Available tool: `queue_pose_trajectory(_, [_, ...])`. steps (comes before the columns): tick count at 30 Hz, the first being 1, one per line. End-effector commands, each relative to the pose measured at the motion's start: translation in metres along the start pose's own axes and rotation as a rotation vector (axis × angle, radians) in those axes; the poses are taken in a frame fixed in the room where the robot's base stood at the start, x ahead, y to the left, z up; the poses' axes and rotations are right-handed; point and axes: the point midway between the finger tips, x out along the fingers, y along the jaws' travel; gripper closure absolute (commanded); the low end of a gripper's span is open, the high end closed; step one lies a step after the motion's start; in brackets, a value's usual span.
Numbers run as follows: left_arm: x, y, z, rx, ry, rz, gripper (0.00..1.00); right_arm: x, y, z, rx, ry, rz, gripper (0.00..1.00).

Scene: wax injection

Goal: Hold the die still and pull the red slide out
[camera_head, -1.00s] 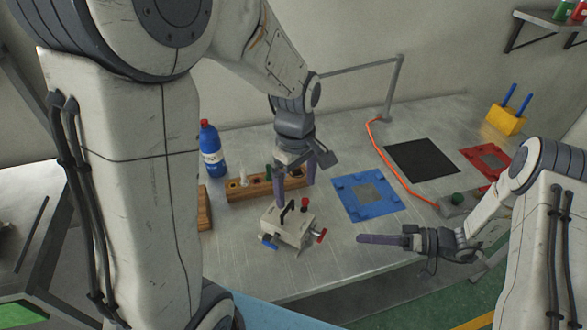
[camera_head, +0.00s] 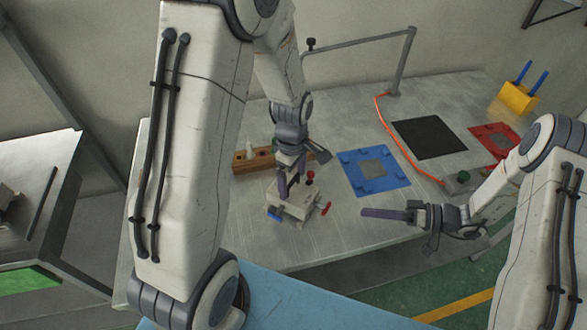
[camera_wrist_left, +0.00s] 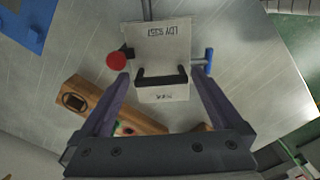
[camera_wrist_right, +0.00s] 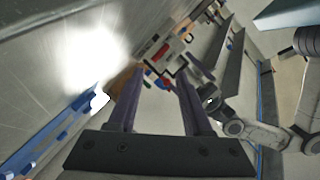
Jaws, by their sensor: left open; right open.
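The die (camera_head: 292,204), a pale metal block, stands on the bench. It has a black handle on top, which shows in the left wrist view (camera_wrist_left: 162,77). The red slide (camera_head: 326,208) sticks out of its right side, and a blue T-handle (camera_head: 274,214) sticks out at the front left. My right gripper (camera_head: 366,212) is open and empty, right of the die.
A wooden block (camera_head: 240,162) stands behind the die. A blue plate (camera_head: 349,175), a black mat (camera_head: 428,137) and a red plate (camera_head: 487,132) lie to the right. An orange cable (camera_head: 398,147) runs across the bench. Bare bench lies between the die and blue plate.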

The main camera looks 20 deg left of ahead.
Motion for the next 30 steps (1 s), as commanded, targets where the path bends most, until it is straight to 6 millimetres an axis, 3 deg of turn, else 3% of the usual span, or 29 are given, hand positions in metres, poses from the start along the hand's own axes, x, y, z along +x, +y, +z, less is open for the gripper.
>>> queue_pose_trajectory(10, [0.004,0.000,0.000,0.000,0.000,0.001,0.00,0.000,0.000,0.000,0.000,0.000,0.000,0.50])
queue_pose_trajectory(18, [0.004,0.000,0.000,0.000,0.000,0.002,1.00,0.000,0.000,0.000,0.000,0.000,0.000,0.50])
queue_pose_trajectory(25, [0.004,0.001,0.000,0.000,0.001,0.004,1.00,0.001,0.003,-0.003,0.020,-0.007,-0.017,0.54])
queue_pose_trajectory(30, [0.003,0.001,0.000,0.000,0.001,0.005,1.00,0.006,0.015,-0.016,0.139,-0.059,-0.096,0.54])
